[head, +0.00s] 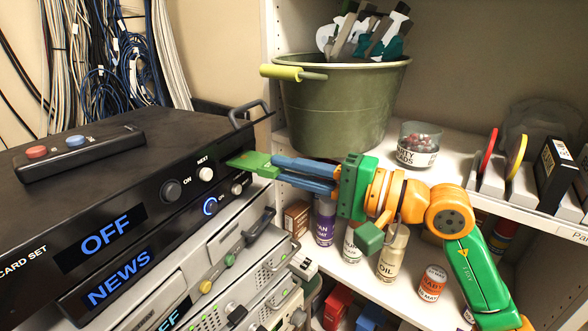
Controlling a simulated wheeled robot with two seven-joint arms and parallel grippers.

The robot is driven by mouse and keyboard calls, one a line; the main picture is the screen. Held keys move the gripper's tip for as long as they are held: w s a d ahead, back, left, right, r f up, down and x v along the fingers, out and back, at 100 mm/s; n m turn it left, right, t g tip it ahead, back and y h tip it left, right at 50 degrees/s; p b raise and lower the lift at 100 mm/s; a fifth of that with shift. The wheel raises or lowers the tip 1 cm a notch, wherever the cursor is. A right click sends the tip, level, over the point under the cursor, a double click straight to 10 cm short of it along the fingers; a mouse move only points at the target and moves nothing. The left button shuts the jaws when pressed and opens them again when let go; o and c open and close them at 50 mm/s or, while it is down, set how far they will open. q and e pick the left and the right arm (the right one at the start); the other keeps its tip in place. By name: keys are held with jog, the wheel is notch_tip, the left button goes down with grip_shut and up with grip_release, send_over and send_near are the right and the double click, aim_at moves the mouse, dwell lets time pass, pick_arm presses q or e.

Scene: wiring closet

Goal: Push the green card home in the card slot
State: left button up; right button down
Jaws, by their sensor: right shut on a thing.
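The green card (248,160) is at the right end of the black card set's (130,215) front panel, near the top edge. Its left end meets the panel, where the card slot appears to be; the slot's mouth is hidden by the card, and I cannot tell how deep the card sits. Much of the card sticks out to the right. My right gripper (276,167) has blue fingers shut on the card's outer end, reaching in from the right. My left gripper is not in view.
A black remote (80,150) with red and blue buttons lies on top of the set. A metal handle (250,113) stands at its back right corner. Knobs (171,190) line the panel. A green bucket (335,105) of tools and a jar of beads (418,145) stand on the shelf behind my right arm.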

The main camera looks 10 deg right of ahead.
aim_at(255, 161)
jog(key=shift+p+x, duration=0.75)
jog(key=shift+x, duration=2.25)
jog(key=c, duration=0.8)
grip_release()
jog(key=b+v, duration=0.4)
jog(key=v, duration=0.3)
jog(key=shift+b, duration=0.3)
